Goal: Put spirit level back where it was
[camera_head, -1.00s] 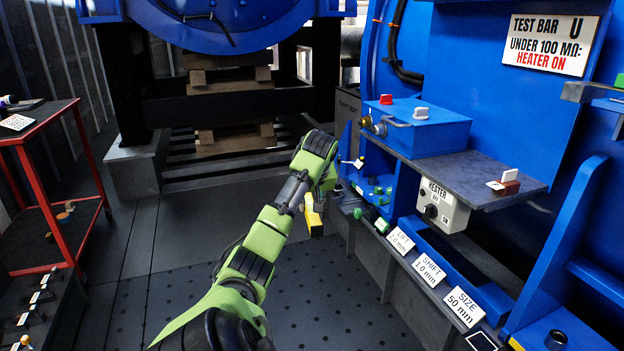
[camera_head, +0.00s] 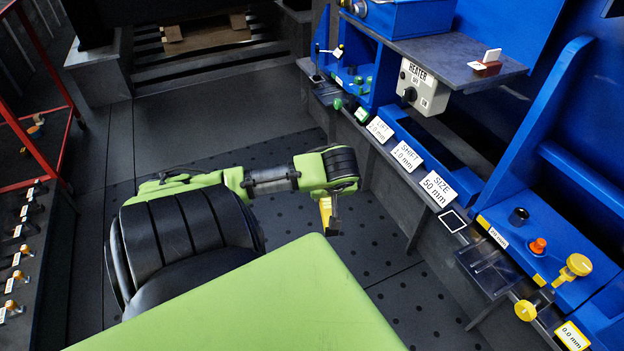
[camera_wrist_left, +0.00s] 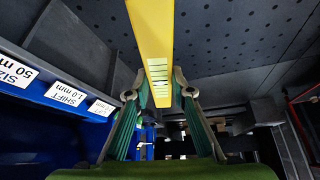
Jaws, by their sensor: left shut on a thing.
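My left gripper (camera_head: 334,210) reaches in from the left in the head view, low over the dark perforated floor and left of the blue machine's ledge. It is shut on the yellow spirit level (camera_head: 325,213), which is seen mostly end-on and hangs just below the wrist. In the left wrist view the spirit level (camera_wrist_left: 151,30) runs from the top edge down between the two fingers of the gripper (camera_wrist_left: 160,94). The level is held clear of the ledge. My right gripper is not in view.
The ledge carries LIFT (camera_head: 379,129), SHIFT (camera_head: 407,156) and SIZE (camera_head: 437,187) labels, and a white-outlined square (camera_head: 453,221). A blue bracket with yellow knobs (camera_head: 576,266) stands at the right. A heater box (camera_head: 423,91) hangs under a grey shelf (camera_head: 455,58). A red-framed cart (camera_head: 45,150) stands left.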

